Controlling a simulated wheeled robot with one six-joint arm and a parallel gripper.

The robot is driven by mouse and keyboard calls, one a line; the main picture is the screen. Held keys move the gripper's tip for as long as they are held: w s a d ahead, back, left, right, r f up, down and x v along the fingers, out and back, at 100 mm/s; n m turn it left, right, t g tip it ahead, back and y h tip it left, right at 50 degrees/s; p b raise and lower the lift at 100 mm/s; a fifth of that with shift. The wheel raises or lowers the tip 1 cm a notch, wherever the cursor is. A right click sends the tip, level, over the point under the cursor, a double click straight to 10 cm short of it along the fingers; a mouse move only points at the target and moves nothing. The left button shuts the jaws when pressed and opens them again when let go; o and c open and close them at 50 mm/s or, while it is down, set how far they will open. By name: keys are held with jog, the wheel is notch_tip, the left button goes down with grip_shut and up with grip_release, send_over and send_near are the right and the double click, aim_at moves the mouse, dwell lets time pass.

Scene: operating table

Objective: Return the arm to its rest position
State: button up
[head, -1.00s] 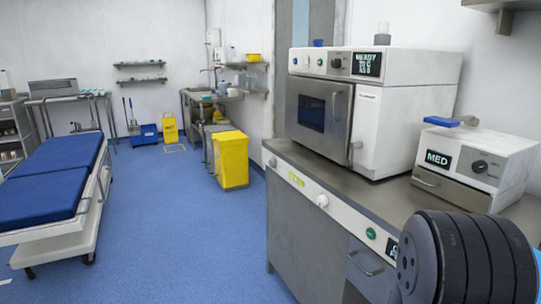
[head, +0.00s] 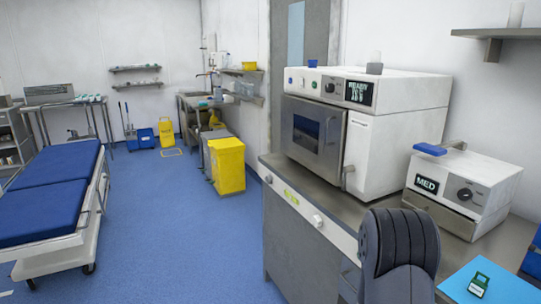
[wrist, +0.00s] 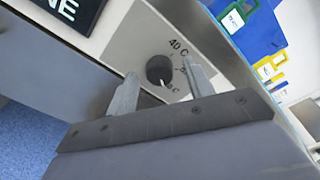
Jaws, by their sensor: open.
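My gripper (wrist: 163,86) shows in the wrist view with its two grey fingers apart and nothing between them. Behind the fingers is a pale panel with a dark round knob (wrist: 160,69) and the marking "40 C". I cannot tell whether the fingertips touch the panel. In the head view a dark ribbed part of my arm (head: 399,245) rises at the lower right, in front of the counter. The gripper itself does not show in the head view.
A steel counter (head: 294,193) holds a white oven-like machine (head: 395,135) and a smaller box marked MED (head: 487,180). A blue mat (head: 505,287) with a small green-and-white item (head: 479,284) lies at the lower right. A blue-padded bed (head: 50,190) stands left; the blue floor between is clear.

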jog(key=shift+w+n+h+p, duration=0.1)
jog(key=shift+n+h+p, duration=0.3)
jog(key=shift+n+p, duration=2.5)
jog(key=shift+n+b, duration=0.8)
jog(key=shift+b, duration=0.05)
jog(key=shift+a, duration=0.1)
